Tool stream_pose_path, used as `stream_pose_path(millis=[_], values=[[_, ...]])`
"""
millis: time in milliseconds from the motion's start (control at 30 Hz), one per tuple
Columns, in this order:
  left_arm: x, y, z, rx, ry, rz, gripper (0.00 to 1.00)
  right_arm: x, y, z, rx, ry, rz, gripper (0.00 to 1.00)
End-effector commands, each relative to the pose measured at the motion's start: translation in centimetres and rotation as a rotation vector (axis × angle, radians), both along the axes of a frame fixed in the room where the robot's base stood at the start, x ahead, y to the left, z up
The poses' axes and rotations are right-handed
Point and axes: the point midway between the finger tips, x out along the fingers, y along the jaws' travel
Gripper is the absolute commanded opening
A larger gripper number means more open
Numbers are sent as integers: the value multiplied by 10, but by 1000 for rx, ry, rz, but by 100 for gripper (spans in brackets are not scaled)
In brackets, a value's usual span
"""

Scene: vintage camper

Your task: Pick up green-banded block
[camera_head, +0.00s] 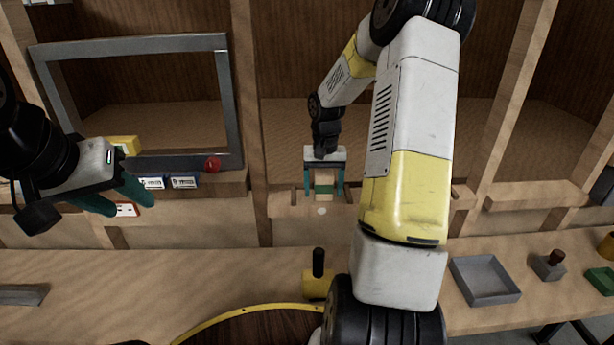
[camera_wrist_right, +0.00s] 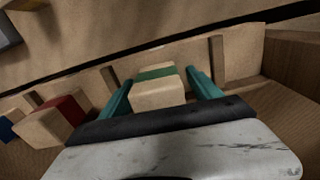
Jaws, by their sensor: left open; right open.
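The green-banded block (camera_head: 324,187) is a pale wooden block with a green stripe, on a narrow wooden ledge on the far wall. It also shows in the right wrist view (camera_wrist_right: 158,87). My right gripper (camera_head: 324,192) is open, with one teal finger on each side of the block. In the right wrist view (camera_wrist_right: 162,92) small gaps seem to show beside the block; I cannot tell whether a finger touches it. My left gripper (camera_head: 127,202) is open and empty at the left, in front of the grey-framed window.
A red-banded block (camera_wrist_right: 60,115) sits left of the green-banded one, past a wooden divider (camera_wrist_right: 110,79). A grey tray (camera_head: 484,281) and a dark-knobbed stamp-like object (camera_head: 549,264) stand on the counter at right. A yellow object with a black handle (camera_head: 317,283) stands at the counter's middle.

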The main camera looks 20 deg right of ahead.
Motion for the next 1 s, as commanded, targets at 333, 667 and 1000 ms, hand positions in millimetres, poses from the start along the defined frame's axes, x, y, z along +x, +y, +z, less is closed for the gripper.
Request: stream_pose_path(millis=[333,667,1000], values=[[0,0,0,0,0,0,46,0,0,0,0,0,0,39],[0,0,0,0,0,0,46,0,0,0,0,-1,0,3],[0,0,0,0,0,0,46,1,0,16,-2,-4,-1,3]])
